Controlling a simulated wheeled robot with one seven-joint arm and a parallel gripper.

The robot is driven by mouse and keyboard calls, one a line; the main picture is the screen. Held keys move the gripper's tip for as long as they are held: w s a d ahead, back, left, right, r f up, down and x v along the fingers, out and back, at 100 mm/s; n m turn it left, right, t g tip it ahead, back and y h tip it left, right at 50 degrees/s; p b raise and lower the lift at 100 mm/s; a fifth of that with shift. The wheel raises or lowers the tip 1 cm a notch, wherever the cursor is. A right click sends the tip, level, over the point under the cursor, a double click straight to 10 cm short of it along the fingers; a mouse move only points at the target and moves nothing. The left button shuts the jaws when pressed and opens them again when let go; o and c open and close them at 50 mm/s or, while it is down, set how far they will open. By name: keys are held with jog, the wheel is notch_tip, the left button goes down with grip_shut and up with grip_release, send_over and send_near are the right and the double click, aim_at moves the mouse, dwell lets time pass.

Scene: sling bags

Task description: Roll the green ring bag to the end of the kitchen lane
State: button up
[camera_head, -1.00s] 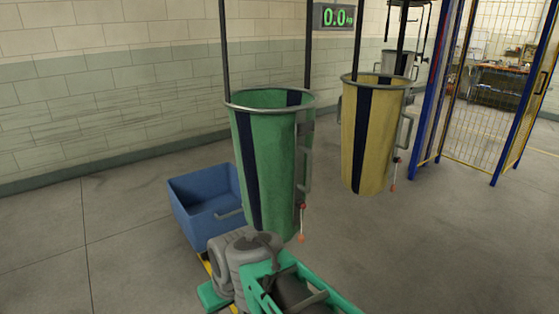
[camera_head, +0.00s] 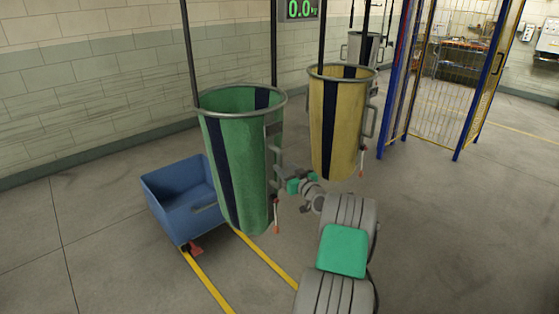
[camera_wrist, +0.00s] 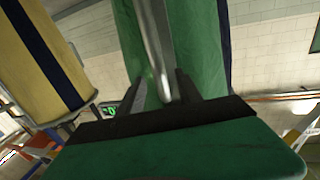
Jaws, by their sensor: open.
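The green ring bag (camera_head: 225,165), with dark stripes and a grey metal ring at its top, hangs upright from dark straps in the head view. A grey handle (camera_head: 273,150) runs down its right side. My gripper (camera_head: 284,175) is at the lower part of that handle. In the wrist view the green cloth (camera_wrist: 198,45) fills the middle, and the metal handle bar (camera_wrist: 156,45) runs down toward the space between the two dark, parted fingers (camera_wrist: 160,88). My gripper is open. I cannot tell whether the fingers touch the bar.
A yellow ring bag (camera_head: 322,125) hangs close behind on the right, with a grey one (camera_head: 352,50) farther back. A blue bin (camera_head: 180,205) stands on the floor at left. A blue-framed mesh fence (camera_head: 440,75) stands at right. Yellow lines (camera_head: 265,258) mark the floor.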

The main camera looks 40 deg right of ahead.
aim_at(281, 164)
jog(key=w, duration=0.4)
jog(key=shift+d+p, duration=0.35)
jog(key=shift+p, duration=0.05)
grip_shut()
dwell(1.0)
